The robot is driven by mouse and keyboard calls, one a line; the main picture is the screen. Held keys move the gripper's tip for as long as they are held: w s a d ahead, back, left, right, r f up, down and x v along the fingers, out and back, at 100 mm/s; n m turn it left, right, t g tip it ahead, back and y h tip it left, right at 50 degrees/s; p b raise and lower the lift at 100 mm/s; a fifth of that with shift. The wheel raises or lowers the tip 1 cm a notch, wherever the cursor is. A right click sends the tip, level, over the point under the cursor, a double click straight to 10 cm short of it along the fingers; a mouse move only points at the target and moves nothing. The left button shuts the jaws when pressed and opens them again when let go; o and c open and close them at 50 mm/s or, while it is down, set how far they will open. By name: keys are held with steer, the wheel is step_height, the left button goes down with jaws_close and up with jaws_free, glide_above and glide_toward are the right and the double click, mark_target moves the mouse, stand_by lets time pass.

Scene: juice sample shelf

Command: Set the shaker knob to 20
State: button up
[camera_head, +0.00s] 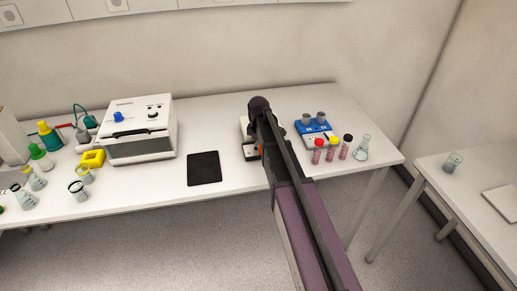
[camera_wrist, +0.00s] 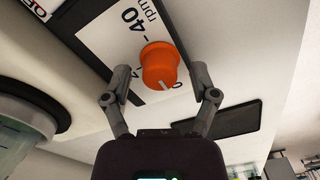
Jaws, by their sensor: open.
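The orange shaker knob (camera_wrist: 160,63) is in the middle of the wrist view, on a white panel with a black scale. The scale (camera_wrist: 139,17) shows "rpm" and "40"; other marks are partly covered by the knob. A pale line on the knob is on its lower side, near a mark at its lower right. My gripper (camera_wrist: 160,77) is open, one finger on each side of the knob, with visible gaps. In the head view the white shaker (camera_head: 250,150) is mostly hidden behind my arm, and the knob and fingers cannot be made out.
A black pad (camera_head: 204,168) lies left of the shaker. A white oven-like device (camera_head: 138,130) stands farther left. A blue rack (camera_head: 313,130) and several capped tubes stand to the right. A large clear round vessel (camera_wrist: 25,130) is close at the wrist view's left.

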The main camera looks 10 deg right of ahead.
jaws_close()
steer(key=shift+m, duration=0.4)
steer(key=m, duration=0.7)
steer(key=shift+m, duration=0.4)
steer(key=m, duration=0.4)
steer(key=shift+d+m, duration=0.1)
steer(key=shift+m, duration=0.2)
steer(key=m, duration=0.4)
steer(key=shift+m, duration=0.3)
